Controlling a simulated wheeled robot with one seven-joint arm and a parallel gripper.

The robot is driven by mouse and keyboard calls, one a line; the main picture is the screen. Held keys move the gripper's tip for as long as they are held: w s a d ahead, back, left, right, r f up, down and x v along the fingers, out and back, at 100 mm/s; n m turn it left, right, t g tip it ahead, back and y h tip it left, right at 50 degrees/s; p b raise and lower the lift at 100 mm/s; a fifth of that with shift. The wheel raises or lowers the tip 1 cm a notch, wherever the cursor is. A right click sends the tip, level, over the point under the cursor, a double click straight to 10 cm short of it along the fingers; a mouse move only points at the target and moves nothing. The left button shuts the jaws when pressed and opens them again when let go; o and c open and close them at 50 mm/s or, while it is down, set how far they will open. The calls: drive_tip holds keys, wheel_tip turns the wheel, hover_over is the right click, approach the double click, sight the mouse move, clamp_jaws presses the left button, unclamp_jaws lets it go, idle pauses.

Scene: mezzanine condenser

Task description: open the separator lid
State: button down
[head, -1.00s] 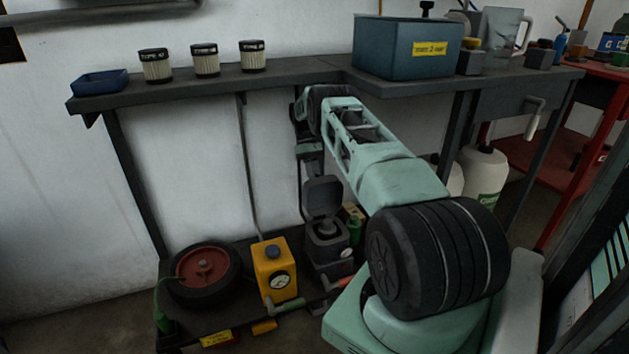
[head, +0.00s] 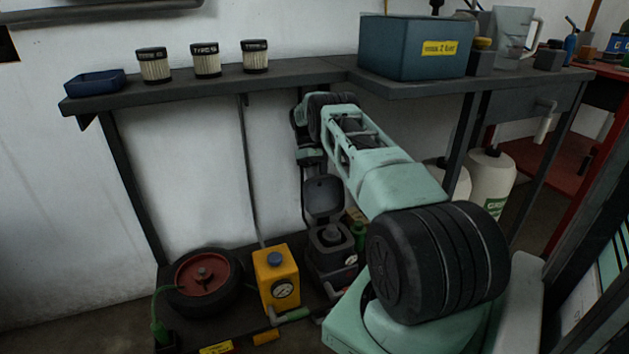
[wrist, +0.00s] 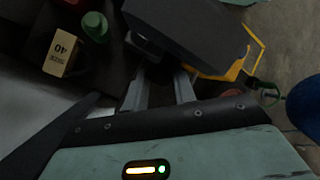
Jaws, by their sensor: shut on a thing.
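The separator (head: 332,250) is a dark grey box on the low shelf, with a round dark fitting in its open top. Its lid (head: 323,197) stands raised, roughly upright, at the back of the opening. My gripper (head: 312,172) reaches down behind the lid's upper edge, its tips mostly hidden in the head view. In the wrist view my gripper's two grey fingers (wrist: 158,85) close at the edge of a dark grey slab, which looks like the lid (wrist: 195,35). The exact contact is in shadow.
A yellow pump with a gauge (head: 277,278) stands left of the separator, beside a red-hubbed wheel (head: 203,277). A green bottle (wrist: 95,25) and a small yellow box (wrist: 65,48) are close by. The upper bench (head: 300,72) overhangs behind my arm.

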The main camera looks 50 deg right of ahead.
drive_tip(key=shift+s+d+f, duration=0.15)
drive_tip(key=shift+d+f, duration=0.2)
drive_tip(key=shift+d, duration=0.15)
drive_tip(key=c, duration=1.1)
unclamp_jaws()
drive_tip(key=shift+d+f, duration=0.1)
drive_tip(key=shift+f, duration=0.05)
drive_tip(key=shift+w+a+r, duration=0.2)
drive_tip(key=shift+w+r, duration=0.05)
